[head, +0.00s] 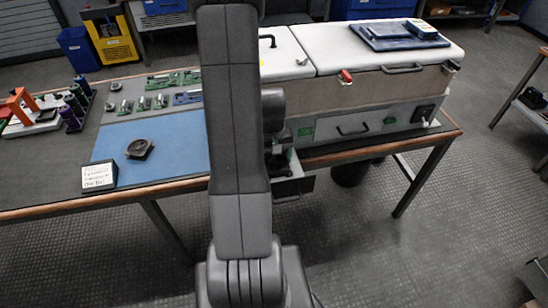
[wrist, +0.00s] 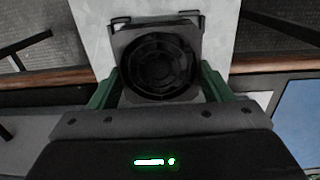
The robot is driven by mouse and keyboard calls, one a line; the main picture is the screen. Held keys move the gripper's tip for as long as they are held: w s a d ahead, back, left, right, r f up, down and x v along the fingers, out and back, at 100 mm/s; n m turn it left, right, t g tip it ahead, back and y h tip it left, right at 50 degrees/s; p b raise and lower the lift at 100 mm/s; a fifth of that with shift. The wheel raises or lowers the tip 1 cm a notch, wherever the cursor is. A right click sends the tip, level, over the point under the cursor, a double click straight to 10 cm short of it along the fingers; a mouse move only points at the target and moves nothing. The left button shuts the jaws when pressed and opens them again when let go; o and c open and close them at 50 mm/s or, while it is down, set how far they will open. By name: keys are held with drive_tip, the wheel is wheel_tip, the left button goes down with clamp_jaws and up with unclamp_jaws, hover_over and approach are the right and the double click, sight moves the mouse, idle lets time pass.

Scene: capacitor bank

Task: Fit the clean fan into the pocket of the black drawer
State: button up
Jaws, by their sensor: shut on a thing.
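My gripper (wrist: 158,88) is shut on a dark square fan (wrist: 160,60) with a round ringed grille. Its green fingers press the fan's left and right sides. In the head view my arm hides most of the gripper and the held fan. The black drawer (head: 297,188) stands pulled out below the white-topped cabinet, just right of my arm, and its inside is mostly hidden. In the wrist view the fan covers whatever lies directly behind it, so I cannot tell whether it touches the pocket.
A second dark fan (head: 139,149) lies on the blue mat (head: 180,142). A small sign (head: 98,176) stands at the mat's front left. Green boards (head: 160,82) lie behind the mat. A blue tray (head: 400,38) rests on the cabinet (head: 395,85). The floor in front is clear.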

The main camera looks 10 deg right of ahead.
drive_tip(key=o, duration=1.6)
drive_tip(key=r, duration=1.3)
drive_tip(key=shift+w+a+r, duration=0.1)
drive_tip(key=shift+a+r, duration=0.1)
drive_tip(key=shift+r, duration=0.15)
drive_tip(key=f, duration=1.3)
drive_tip(key=shift+d+f, duration=0.2)
drive_tip(key=shift+f, duration=0.2)
drive_tip(key=shift+r, duration=0.15)
